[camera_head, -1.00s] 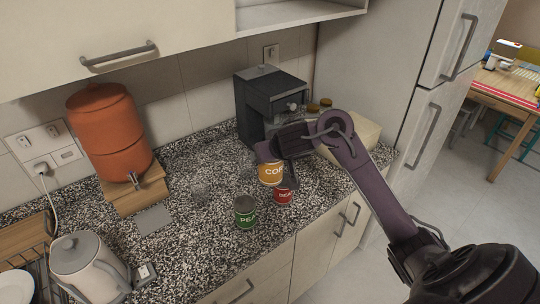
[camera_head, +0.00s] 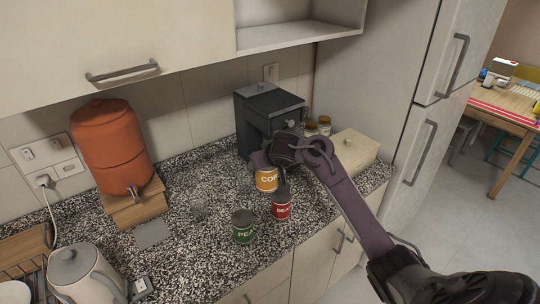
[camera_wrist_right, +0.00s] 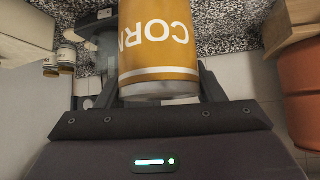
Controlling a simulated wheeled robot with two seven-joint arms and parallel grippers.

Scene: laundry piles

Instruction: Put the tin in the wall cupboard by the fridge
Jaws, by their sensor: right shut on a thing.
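My right gripper (camera_head: 270,163) is shut on the yellow corn tin (camera_head: 266,180), above the speckled counter or close to it; the gap below the tin is hard to judge. The tin also fills the top middle of the right wrist view (camera_wrist_right: 158,45), its label upside down between the fingers. A red beans tin (camera_head: 281,207) and a green peas tin (camera_head: 243,229) stand on the counter in front. The wall cupboard by the fridge (camera_head: 300,38) shows an open-fronted lower part at the top; its upper part is out of frame. My left gripper is not in view.
A black coffee machine (camera_head: 270,118) stands behind the tin, with small jars (camera_head: 318,127) and a cream box (camera_head: 352,154) to its right. The fridge (camera_head: 425,110) is farther right. An orange dispenser (camera_head: 110,150) and kettle (camera_head: 85,275) are left. Transparent glasses (camera_head: 198,209) stand on the counter.

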